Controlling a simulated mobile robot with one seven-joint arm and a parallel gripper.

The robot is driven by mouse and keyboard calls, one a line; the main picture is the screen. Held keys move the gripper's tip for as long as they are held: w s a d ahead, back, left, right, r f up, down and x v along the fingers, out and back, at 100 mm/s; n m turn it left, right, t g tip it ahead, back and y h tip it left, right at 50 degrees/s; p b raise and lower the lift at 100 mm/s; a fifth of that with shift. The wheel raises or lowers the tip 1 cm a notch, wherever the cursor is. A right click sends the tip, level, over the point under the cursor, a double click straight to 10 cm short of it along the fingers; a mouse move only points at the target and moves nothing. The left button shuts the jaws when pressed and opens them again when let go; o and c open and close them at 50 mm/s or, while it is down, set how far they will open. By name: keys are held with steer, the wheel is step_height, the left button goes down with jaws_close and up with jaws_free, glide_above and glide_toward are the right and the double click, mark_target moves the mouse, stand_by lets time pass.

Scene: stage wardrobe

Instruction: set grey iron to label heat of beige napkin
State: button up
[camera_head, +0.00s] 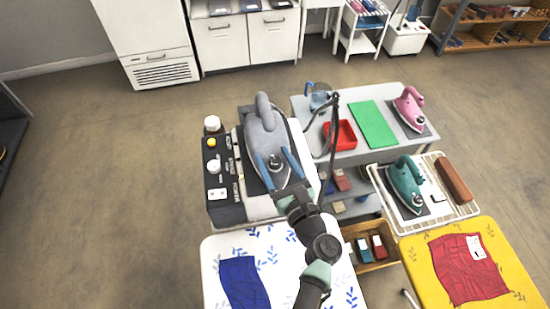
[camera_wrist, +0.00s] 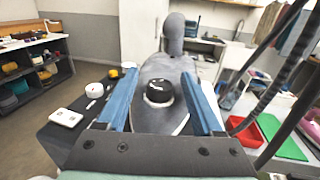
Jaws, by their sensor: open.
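The grey iron (camera_head: 266,135) rests on a white and black station (camera_head: 240,178) at centre. In the wrist view the iron (camera_wrist: 178,68) lies straight ahead, with a black round dial (camera_wrist: 160,90) bearing a white mark on its body. My gripper (camera_head: 277,163) is over the iron's near end. In the wrist view its blue fingers (camera_wrist: 158,74) are apart, one on each side of the dial; I cannot tell whether they touch it. The dial's setting is too small to read. I see no beige napkin; a blue cloth (camera_head: 244,284) and a red labelled cloth (camera_head: 466,270) lie on boards.
A black panel (camera_head: 217,165) with white and yellow knobs is left of the iron. A teal iron (camera_head: 405,183) and a pink iron (camera_head: 409,108) stand to the right, near a red tray (camera_head: 341,135) and a green mat (camera_head: 373,124). A dark cable hangs right of the gripper. Floor at left is clear.

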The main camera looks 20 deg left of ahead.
jaws_close()
stand_by(0.3)
